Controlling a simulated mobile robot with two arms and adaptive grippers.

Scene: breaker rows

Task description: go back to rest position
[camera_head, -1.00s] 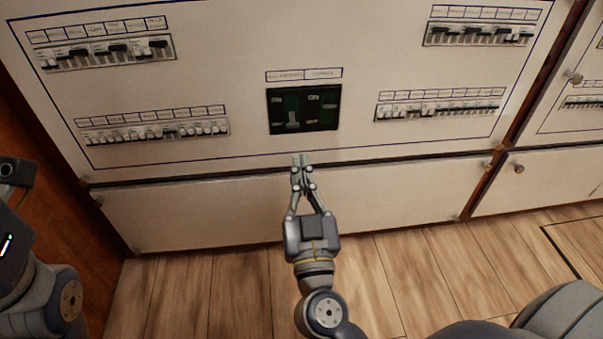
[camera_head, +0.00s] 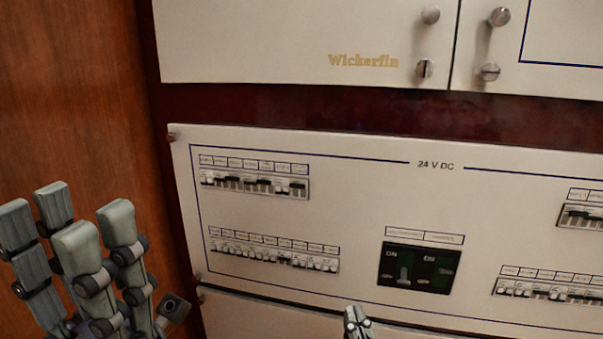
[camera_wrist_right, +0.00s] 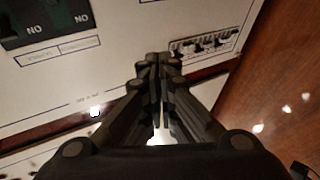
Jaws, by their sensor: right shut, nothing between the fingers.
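My left gripper (camera_head: 66,226) is raised at the left of the head view, its grey fingers pointing up and spread apart with nothing between them. My right gripper (camera_head: 357,318) shows only its fingertips at the bottom edge of the head view, below the black switch unit. In the right wrist view, the right gripper (camera_wrist_right: 158,58) has its fingers together and empty, in front of the panel. The rest of the right arm is out of the head view.
The white 24 V DC panel (camera_head: 370,190) carries breaker rows and a black switch unit (camera_head: 418,269). White cupboard doors with knobs (camera_head: 431,15) are above. A brown wooden wall (camera_head: 75,95) is behind my left gripper.

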